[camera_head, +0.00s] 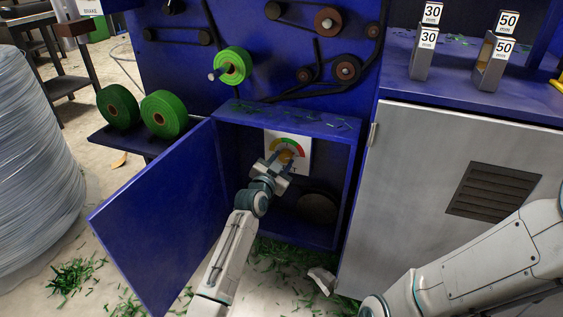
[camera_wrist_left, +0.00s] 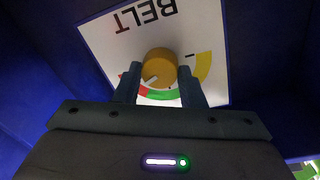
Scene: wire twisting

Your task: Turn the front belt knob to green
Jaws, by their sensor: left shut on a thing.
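The belt dial plate (camera_head: 304,171) is white with a yellow, green and red arc, on the back wall inside the open blue cabinet. In the left wrist view the plate (camera_wrist_left: 104,43) appears upside down with the word BELT. The orange-yellow knob (camera_wrist_left: 159,65) sits at its middle. A pale mark on the knob's face points down-left, toward the red part of the arc. My left gripper (camera_head: 281,160) reaches into the cabinet, its two fingers shut on either side of the knob. In the head view they hide much of the knob. My right gripper is out of view.
The blue cabinet door (camera_head: 160,220) stands open at the left of my left arm. The grey cabinet door (camera_head: 410,180) is at the right. Green tape rolls (camera_head: 163,114) sit on a shelf at the left. Green scraps (camera_head: 280,275) litter the floor.

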